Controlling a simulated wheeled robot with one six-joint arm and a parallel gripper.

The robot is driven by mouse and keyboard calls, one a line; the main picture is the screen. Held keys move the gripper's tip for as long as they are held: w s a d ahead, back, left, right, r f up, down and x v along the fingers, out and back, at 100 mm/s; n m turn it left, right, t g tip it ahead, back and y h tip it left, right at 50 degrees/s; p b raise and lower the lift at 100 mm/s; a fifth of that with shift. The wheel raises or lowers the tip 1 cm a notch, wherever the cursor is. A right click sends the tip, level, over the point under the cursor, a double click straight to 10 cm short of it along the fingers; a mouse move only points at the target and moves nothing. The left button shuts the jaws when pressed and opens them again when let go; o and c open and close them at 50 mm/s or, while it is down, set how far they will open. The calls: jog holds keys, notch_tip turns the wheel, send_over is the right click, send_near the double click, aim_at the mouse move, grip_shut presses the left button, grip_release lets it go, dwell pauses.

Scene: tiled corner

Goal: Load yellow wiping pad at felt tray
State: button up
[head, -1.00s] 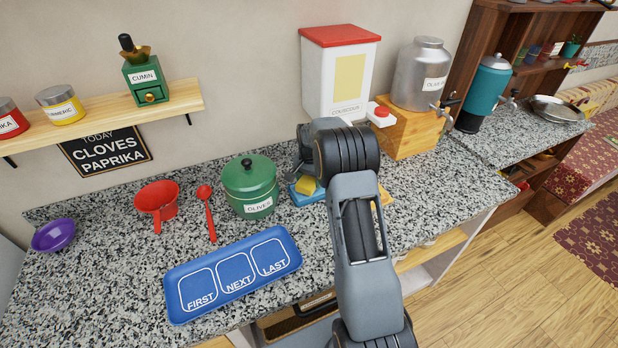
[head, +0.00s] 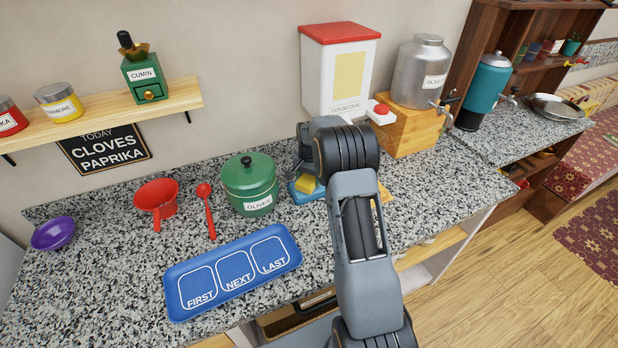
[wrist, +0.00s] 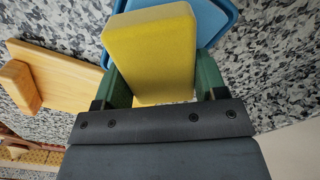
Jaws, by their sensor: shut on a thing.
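My gripper (wrist: 164,85) has green fingers on both sides of the yellow wiping pad (wrist: 150,45) and is shut on it. In the head view the pad (head: 306,184) shows beside my arm, which hides most of the gripper. A small blue tray (wrist: 222,14) lies beyond and below the pad; its edge also shows in the head view (head: 309,196). I cannot tell whether the pad touches it. A larger blue tray (head: 222,249) with three labelled outlines lies empty at the counter's front. I cannot tell which tray is felt.
A couscous dispenser (head: 337,75) stands behind. A wooden piece (wrist: 62,80) lies beside the gripper.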

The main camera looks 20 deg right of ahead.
aim_at(309, 176)
jog(key=shift+f+b, duration=0.3)
jog(key=shift+f, duration=0.15)
dwell(1.2)
jog(key=shift+r, duration=0.1)
jog(key=shift+r+p, duration=2.1)
jog(key=shift+r, duration=1.4)
